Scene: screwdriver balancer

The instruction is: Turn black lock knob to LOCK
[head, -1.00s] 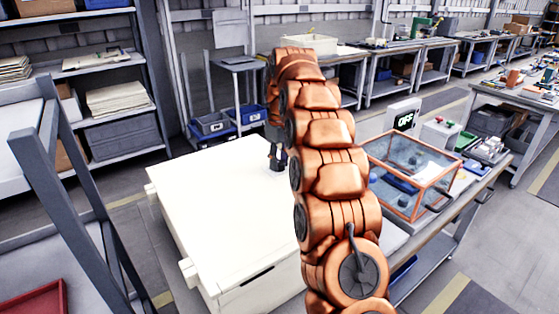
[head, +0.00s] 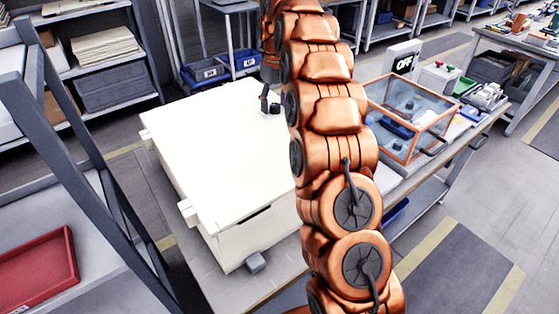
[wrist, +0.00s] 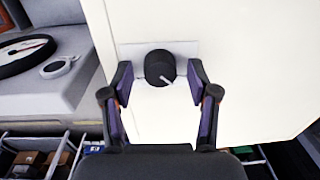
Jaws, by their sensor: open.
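The black lock knob (wrist: 158,66) shows in the wrist view, on a pale plate (wrist: 187,50) on the white surface. A light pointer mark on it points to the lower right. I cannot read any LOCK lettering. My gripper (wrist: 160,74) is open, with one finger to the left and one to the right of the knob, and a gap shows on each side. In the head view my gripper (head: 268,104) is over the far right part of the white cabinet (head: 205,135); my arm hides part of that area.
A red tray (head: 38,268) is at lower left. A grey unit with a round dial (wrist: 25,55) lies left in the wrist view. The cabinet top is mostly clear.

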